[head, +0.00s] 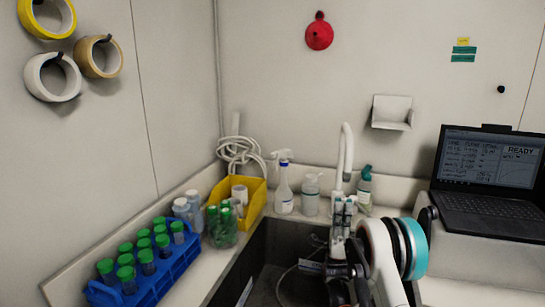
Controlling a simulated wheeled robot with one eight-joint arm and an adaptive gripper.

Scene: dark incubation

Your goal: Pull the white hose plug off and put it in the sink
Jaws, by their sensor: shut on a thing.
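My gripper (343,206) is in front of the back wall over the far end of the dark sink (275,262). The sink basin is partly hidden by my arm, and a thin cable or hose and small pale pieces show inside.
A blue rack (150,286) of green-capped tubes and a yellow bin (256,199) stand left of the sink. A spray bottle (284,190) and soap bottles (311,196) line the back edge. A laptop (490,170) sits at right. A coiled white hose (238,150) hangs in the corner.

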